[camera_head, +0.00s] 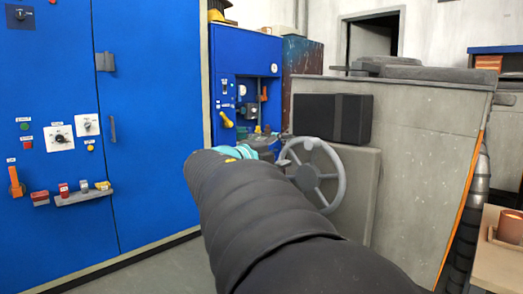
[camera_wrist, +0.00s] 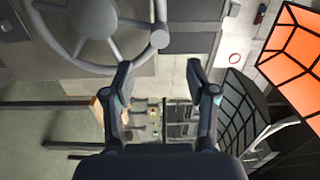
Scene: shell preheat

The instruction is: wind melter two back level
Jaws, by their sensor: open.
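A grey spoked handwheel (camera_head: 341,183) stands on the front of a grey concrete-coloured block (camera_head: 362,200) in the head view. A large grey body (camera_head: 430,118), likely the melter, rises behind it, its orange-edged right side slanting. Its number is not readable. In the wrist view the handwheel (camera_wrist: 97,17) fills the upper left, with a round knob (camera_wrist: 159,38) on its rim. My gripper (camera_wrist: 159,70) is open and empty, its fingertips just below the knob in that picture and apart from it. In the head view my arm mostly hides the gripper.
Blue cabinets (camera_head: 150,150) with knobs and switches stand at the left. A dark box (camera_head: 331,117) sits above the wheel. A wooden table (camera_head: 497,262) with a cup (camera_head: 508,225) is at the lower right. Grey floor is clear at the lower left.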

